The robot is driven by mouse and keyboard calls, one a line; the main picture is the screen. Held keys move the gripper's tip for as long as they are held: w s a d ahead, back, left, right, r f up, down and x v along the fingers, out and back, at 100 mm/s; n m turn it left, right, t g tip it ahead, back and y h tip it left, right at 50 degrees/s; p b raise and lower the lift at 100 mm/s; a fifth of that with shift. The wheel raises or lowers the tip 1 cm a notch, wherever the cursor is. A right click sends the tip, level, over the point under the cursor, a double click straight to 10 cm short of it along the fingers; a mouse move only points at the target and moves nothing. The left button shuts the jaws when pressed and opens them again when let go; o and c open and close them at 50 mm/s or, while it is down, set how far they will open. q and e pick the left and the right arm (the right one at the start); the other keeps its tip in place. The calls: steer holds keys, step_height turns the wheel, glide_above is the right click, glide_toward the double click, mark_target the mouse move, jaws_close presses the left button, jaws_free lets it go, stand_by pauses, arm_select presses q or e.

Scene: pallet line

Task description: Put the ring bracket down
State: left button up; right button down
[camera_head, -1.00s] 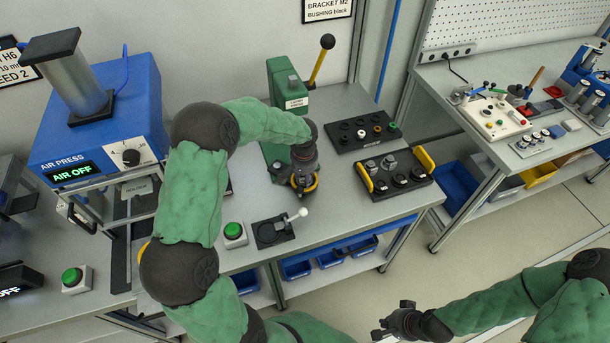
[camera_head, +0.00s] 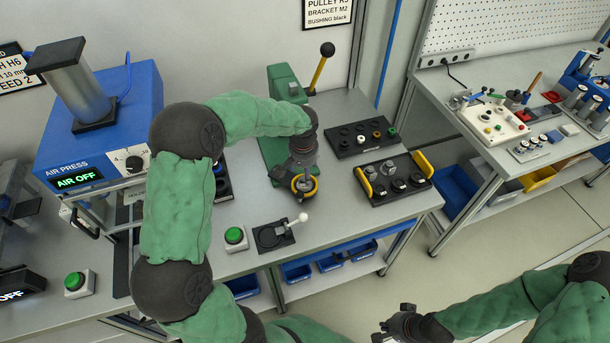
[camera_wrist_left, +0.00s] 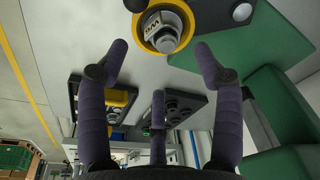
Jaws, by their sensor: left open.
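A metal part with a marked face sits inside a yellow ring (camera_wrist_left: 168,28) at the top of the left wrist view; I take this to be the ring bracket. The yellow ring (camera_head: 305,190) also shows in the head view, at the foot of the green lever press (camera_head: 275,150). My left gripper (camera_head: 300,180) is just by it, pointing down. In the left wrist view the left gripper's (camera_wrist_left: 160,62) fingers are spread and empty, with the ring beyond their tips. My right gripper (camera_head: 388,325) is at the bottom of the head view, fingers apart, empty.
A black tray with yellow handles (camera_head: 395,180) holds several parts right of the press. A second black tray (camera_head: 362,137) lies behind it. A black fixture with a white-knobbed lever (camera_head: 272,236) and a green button (camera_head: 234,236) are in front. Bench is clear between them.

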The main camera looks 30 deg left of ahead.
arm_select(q)
steer(key=r, duration=0.4)
steer(key=shift+s+d+r+p, duration=0.15)
steer(key=shift+s+r+p, duration=0.15)
steer(key=shift+s+r, duration=0.1)
stand_by(0.7)
